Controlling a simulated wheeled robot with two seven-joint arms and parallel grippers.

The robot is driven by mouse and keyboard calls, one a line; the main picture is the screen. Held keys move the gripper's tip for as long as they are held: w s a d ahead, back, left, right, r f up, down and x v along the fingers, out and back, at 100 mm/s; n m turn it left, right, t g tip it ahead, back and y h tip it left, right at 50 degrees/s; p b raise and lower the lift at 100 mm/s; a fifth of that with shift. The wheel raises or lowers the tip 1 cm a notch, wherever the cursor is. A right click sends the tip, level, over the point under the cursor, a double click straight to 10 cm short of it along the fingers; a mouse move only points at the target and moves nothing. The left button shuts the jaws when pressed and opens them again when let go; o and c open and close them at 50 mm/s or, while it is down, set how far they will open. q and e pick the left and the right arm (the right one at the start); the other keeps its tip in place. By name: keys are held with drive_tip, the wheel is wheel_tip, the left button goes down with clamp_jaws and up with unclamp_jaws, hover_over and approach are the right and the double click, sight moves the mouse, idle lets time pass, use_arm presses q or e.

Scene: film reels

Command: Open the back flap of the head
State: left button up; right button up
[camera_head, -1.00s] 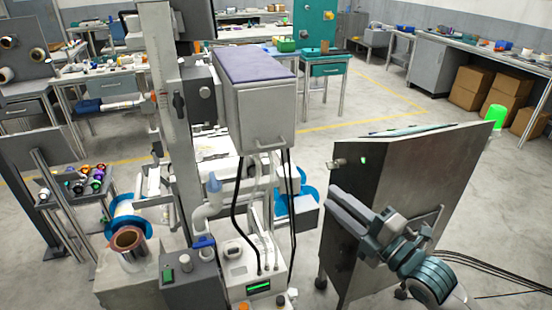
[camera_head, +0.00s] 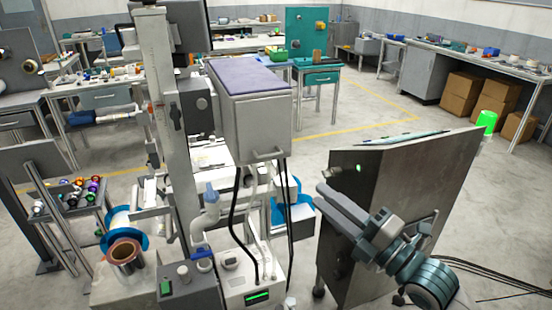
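The head is a grey box (camera_head: 226,115) with a purple top, mounted high on the grey column in the middle of the view. Its near face, the flap (camera_head: 262,128), looks closed and has a bar handle (camera_head: 266,154) along its lower edge. My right gripper (camera_head: 322,194) is to the right of the head and lower in the picture, apart from it. Its two long grey fingers point up and left, lie close together and hold nothing visible. My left gripper is not in view.
A dark metal cabinet (camera_head: 425,190) with a green lamp (camera_head: 486,122) stands right, behind my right arm. Black cables (camera_head: 236,215) hang below the head. A control box (camera_head: 190,290) and a film reel (camera_head: 125,254) are lower left. Open floor (camera_head: 345,120) lies behind.

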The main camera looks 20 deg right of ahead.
sight(272, 156)
drive_tip(key=p+x, duration=0.5)
drive_tip(key=x, duration=0.9)
drive_tip(key=shift+r, duration=0.1)
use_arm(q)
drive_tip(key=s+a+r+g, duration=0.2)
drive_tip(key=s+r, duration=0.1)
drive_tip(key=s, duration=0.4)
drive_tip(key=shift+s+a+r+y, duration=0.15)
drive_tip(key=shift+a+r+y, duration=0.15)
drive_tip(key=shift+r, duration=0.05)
use_arm(e)
drive_tip(key=shift+x, duration=0.75)
clamp_jaws()
